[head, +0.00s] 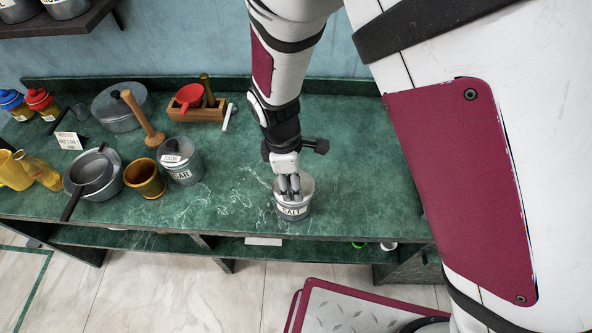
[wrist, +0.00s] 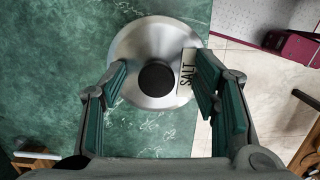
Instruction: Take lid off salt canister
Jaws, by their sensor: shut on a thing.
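The salt canister (head: 293,211) is grey with a white SALT label and stands on the green counter near its front edge. Its round metal lid (wrist: 132,48) has a black knob (wrist: 157,78) in the wrist view. My gripper (head: 290,190) points down over the canister's top. In the wrist view, my gripper's fingers (wrist: 160,82) are on opposite sides of the lid, shut on it, with the knob between them. The SALT label (wrist: 187,72) shows beside the right finger. The pictures do not show clearly whether the lid is raised.
A sugar canister (head: 183,166) stands left of the salt canister, beside a brown mug (head: 146,180) and a pot with a pan (head: 91,172). A wooden box (head: 205,110) with a red ladle stands behind. The marble counter (head: 352,180) is clear right of the salt canister.

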